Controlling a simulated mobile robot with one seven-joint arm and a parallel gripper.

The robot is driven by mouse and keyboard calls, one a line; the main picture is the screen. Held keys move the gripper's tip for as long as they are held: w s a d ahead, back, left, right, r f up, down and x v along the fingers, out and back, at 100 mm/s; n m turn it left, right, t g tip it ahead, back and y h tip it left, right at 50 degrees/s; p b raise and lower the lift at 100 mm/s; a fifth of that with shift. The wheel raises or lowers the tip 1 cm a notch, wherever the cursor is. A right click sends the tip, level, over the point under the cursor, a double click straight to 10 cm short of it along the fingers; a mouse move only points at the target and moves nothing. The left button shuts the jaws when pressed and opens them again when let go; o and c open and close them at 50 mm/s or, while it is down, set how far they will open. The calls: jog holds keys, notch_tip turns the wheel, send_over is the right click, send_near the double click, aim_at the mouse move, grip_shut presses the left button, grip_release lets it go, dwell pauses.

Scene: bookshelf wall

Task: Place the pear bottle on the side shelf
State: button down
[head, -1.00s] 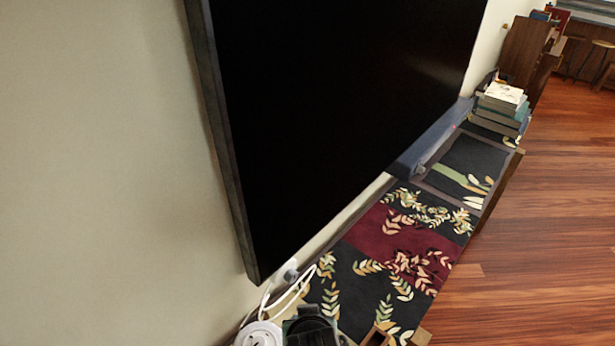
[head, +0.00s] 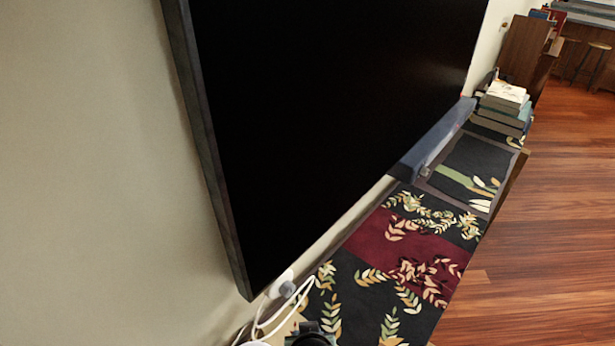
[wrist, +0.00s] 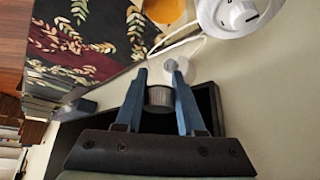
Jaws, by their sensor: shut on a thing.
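My gripper (wrist: 159,74) shows in the wrist view with two blue fingers around a dark, ribbed, round piece (wrist: 160,97). I take this piece to be the end of the pear bottle; the rest of it is hidden. The fingers are shut on it. A long shelf top (head: 425,245) with dark and maroon leaf-patterned covering runs along the wall in the head view. It also shows at upper left in the wrist view (wrist: 75,62). I cannot tell whether this is the side shelf. A dark thing at the head view's bottom edge is mostly cut off.
A large black screen (head: 330,120) hangs on the wall over the shelf top. A stack of books (head: 503,105) stands at its far end. White cables (head: 290,305) run by the wall. A white round device (wrist: 238,15) and an orange thing (wrist: 165,9) show in the wrist view.

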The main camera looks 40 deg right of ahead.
jog(key=shift+w+f, duration=0.1)
jog(key=shift+f, duration=3)
jog(key=c, duration=0.5)
grip_release()
jog(key=shift+f, duration=0.1)
jog(key=shift+r, duration=0.25)
jog(key=v, duration=1.2)
